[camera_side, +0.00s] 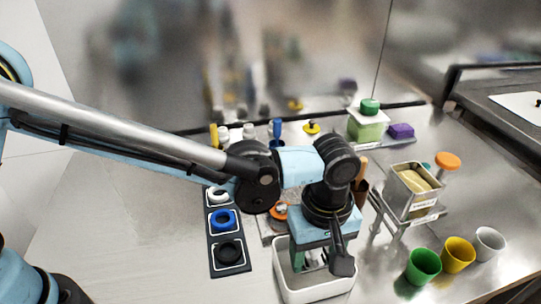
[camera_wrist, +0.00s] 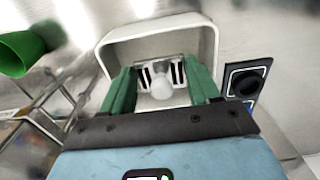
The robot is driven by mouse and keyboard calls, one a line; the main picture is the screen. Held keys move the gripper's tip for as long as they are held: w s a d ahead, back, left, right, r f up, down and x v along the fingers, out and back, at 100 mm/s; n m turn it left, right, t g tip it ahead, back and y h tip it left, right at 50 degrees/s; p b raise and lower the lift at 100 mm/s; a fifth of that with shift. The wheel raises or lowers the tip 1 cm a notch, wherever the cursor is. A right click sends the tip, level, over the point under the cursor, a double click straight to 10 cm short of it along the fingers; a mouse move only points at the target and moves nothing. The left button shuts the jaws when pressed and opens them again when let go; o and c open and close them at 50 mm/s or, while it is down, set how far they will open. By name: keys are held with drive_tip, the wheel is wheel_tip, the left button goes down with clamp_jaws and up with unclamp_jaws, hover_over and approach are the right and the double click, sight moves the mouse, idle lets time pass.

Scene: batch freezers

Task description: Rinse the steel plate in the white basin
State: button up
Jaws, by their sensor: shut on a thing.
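The white basin (camera_side: 314,290) stands on the steel counter below my gripper (camera_side: 313,258) in the side view. It also shows in the wrist view, where its white rim (camera_wrist: 122,39) surrounds the far side of the plate. My gripper's green fingers (camera_wrist: 160,80) are shut on the steel plate (camera_wrist: 169,66), a slotted piece with a pale round knob facing the camera. The plate is at the basin's opening, inside its outline. I cannot tell how deep it sits or whether it touches the basin floor. In the side view my wrist and fingers mostly hide it.
A dark tray with white, blue and black rings (camera_side: 222,219) lies left of the basin. Green (camera_side: 423,266), yellow (camera_side: 458,254) and white (camera_side: 489,244) cups stand at right. A metal stand with a steel container (camera_side: 413,192) is behind them. A green-lidded tub (camera_side: 368,123) stands at back.

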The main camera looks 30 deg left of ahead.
sight(317, 252)
drive_tip(key=shift+r, duration=2.15)
drive_tip(key=shift+r, duration=0.1)
idle(0.6)
drive_tip(key=shift+r, duration=1.9)
drive_tip(key=w+a+r+m, duration=0.2)
drive_tip(key=a, duration=0.7)
drive_tip(key=w+a+r+m, duration=0.2)
drive_tip(key=a, duration=0.7)
drive_tip(key=s+a+m, duration=0.3)
drive_tip(key=a+m, duration=0.2)
drive_tip(key=a, duration=1)
drive_tip(key=shift+s+r, duration=0.2)
drive_tip(key=shift+r, duration=0.25)
